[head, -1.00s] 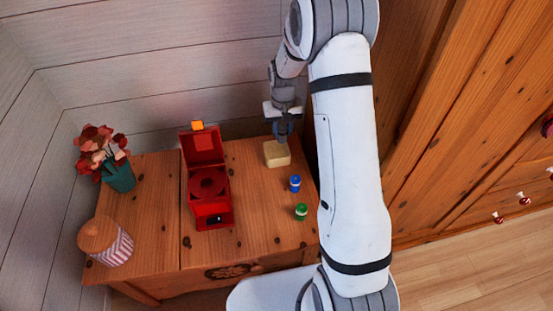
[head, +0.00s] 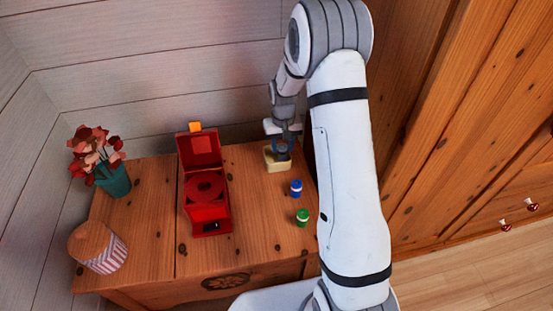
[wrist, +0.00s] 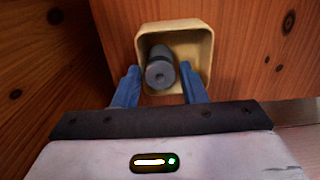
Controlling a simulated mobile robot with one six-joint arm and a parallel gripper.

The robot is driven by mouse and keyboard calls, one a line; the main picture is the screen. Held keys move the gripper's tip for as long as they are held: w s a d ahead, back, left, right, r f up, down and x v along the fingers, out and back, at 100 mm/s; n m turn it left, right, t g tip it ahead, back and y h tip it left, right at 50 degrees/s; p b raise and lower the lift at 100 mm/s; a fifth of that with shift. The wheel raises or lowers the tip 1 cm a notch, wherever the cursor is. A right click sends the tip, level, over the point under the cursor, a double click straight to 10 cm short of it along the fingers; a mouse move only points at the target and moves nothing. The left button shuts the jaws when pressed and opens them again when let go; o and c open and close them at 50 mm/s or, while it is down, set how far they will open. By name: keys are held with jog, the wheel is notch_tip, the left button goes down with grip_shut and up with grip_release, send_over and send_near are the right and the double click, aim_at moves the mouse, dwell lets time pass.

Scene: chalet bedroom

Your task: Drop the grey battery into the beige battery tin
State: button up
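The beige battery tin (head: 277,167) stands open at the back right of the wooden cabinet top; it also shows in the wrist view (wrist: 206,45). The grey battery (wrist: 160,68) shows in the wrist view within the tin's opening, toward its left side, with one end facing the camera. Whether it rests on the tin's floor I cannot tell. My gripper (wrist: 159,82) is right at the tin, its blue fingers apart on either side of the battery, with a visible gap to each. In the head view my gripper (head: 283,148) hides part of the tin.
A blue battery-like cylinder (head: 296,188) and a green one (head: 303,217) stand in front of the tin. A red box with raised lid (head: 206,205) is to the left. A flower pot (head: 115,181) and a striped jar (head: 101,251) stand farther left.

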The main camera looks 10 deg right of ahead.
jog(key=o, duration=0.3)
notch_tip(320, 180, up, 8)
jog(key=shift+f+p, duration=0.1)
jog(key=shift+p, duration=1.05)
jog(key=shift+r, duration=0.2)
jog(key=s+r+t+p, duration=0.1)
jog(key=s+r+p, duration=1)
jog(key=r, duration=0.8)
jog(key=s+r+t+p, duration=0.1)
jog(key=s+r+p, duration=1)
jog(key=s+r, duration=0.6)
notch_tip(320, 180, up, 3)
jog(key=shift+s+f+t+p, duration=0.15)
jog(key=shift+s+t+p, duration=0.15)
jog(key=shift+p, duration=0.05)
